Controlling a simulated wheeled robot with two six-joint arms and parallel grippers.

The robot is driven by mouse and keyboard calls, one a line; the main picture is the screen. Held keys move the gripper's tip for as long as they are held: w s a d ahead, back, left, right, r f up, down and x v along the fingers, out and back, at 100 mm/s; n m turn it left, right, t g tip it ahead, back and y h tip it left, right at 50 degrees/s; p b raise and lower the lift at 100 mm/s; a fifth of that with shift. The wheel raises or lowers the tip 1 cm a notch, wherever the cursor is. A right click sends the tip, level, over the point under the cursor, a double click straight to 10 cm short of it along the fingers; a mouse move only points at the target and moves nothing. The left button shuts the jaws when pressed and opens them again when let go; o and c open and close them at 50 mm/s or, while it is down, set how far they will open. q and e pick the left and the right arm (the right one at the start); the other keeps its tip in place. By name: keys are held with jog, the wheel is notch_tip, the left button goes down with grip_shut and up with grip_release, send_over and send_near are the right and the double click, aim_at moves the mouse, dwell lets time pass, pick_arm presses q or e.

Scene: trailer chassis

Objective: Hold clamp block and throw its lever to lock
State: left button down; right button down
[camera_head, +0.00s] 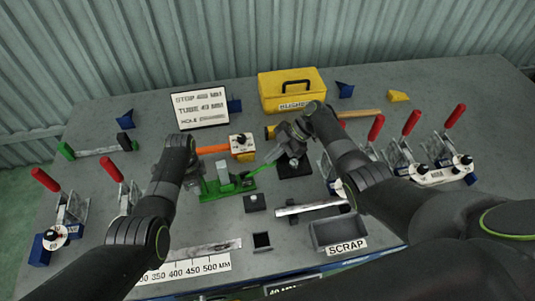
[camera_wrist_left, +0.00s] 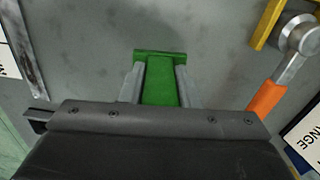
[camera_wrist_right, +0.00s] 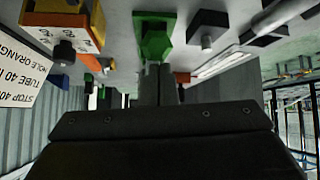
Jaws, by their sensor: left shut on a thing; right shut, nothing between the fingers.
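The green clamp block (camera_head: 228,186) stands near the middle of the table, with a grey part on top. Its green lever (camera_head: 258,168) slants up to the right. My left gripper (camera_head: 204,184) is shut on the block from the left; in the left wrist view the block (camera_wrist_left: 160,80) shows between the two fingers. My right gripper (camera_head: 272,156) is shut and empty at the lever's outer end. In the right wrist view green parts of the clamp (camera_wrist_right: 153,38) lie just beyond the shut fingertips (camera_wrist_right: 156,68). Whether they touch the lever I cannot tell.
A yellow bin (camera_head: 291,90) stands at the back. A scrap tray (camera_head: 336,233) is at the front right. Red-handled toggle clamps (camera_head: 410,125) stand on both sides.

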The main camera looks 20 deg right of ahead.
jog(key=shift+d+r, duration=0.15)
jog(key=shift+d, duration=0.6)
jog(key=v, duration=1.2)
jog(key=shift+a, duration=0.1)
